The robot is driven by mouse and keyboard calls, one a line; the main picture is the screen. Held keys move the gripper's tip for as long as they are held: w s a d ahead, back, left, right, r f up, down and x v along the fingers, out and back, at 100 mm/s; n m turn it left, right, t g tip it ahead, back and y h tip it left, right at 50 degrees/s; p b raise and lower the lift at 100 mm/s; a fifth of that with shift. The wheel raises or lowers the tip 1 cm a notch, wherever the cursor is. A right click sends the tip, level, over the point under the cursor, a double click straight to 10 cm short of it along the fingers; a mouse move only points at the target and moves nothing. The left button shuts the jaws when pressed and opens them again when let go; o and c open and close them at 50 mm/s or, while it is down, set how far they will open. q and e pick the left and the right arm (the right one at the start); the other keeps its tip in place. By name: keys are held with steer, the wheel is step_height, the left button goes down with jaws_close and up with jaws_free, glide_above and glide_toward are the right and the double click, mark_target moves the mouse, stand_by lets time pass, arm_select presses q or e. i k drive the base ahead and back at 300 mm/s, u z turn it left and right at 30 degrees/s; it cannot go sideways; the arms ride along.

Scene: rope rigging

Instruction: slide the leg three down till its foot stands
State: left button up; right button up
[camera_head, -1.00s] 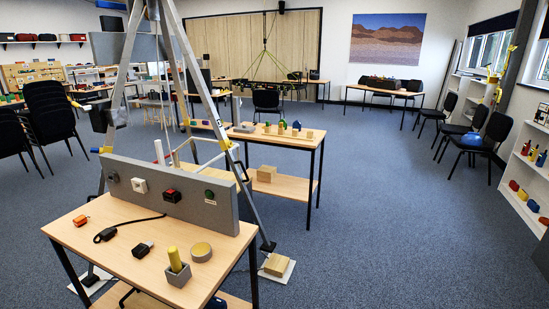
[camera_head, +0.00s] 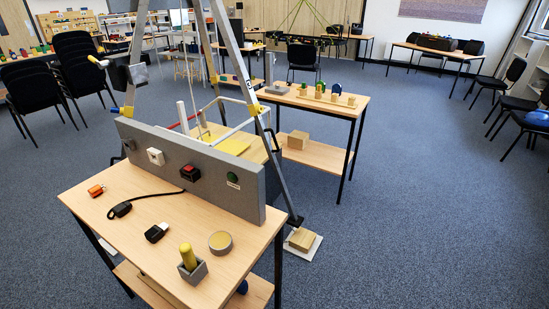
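A grey metal tripod (camera_head: 240,62) stands behind the near table. Its right leg (camera_head: 278,163) slopes down to a dark foot (camera_head: 294,220) close to a wooden block on a white plate (camera_head: 316,245); I cannot tell whether the foot touches them or the floor. Its left leg (camera_head: 136,42) carries a dark winch box (camera_head: 128,77) with a yellow-ended crank; its lower end is hidden behind the grey panel. Another leg (camera_head: 205,45) is seen partly between them. No leg is visibly marked three. Neither of my grippers is in view.
The near table (camera_head: 140,235) holds a grey panel (camera_head: 190,172) with switches, an orange piece, a black cable, a yellow peg in a grey block (camera_head: 192,264) and a round disc. A second table (camera_head: 345,112) stands behind. Open carpet lies to the right.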

mark_target(295, 221)
steer(key=k, duration=0.65)
steer(key=z, duration=0.75)
steer(key=i, duration=1.2)
steer(key=z, duration=0.65)
steer(key=i, duration=1.55)
steer(key=u, duration=1.05)
steer(key=i, duration=0.9)
steer(key=u, duration=0.5)
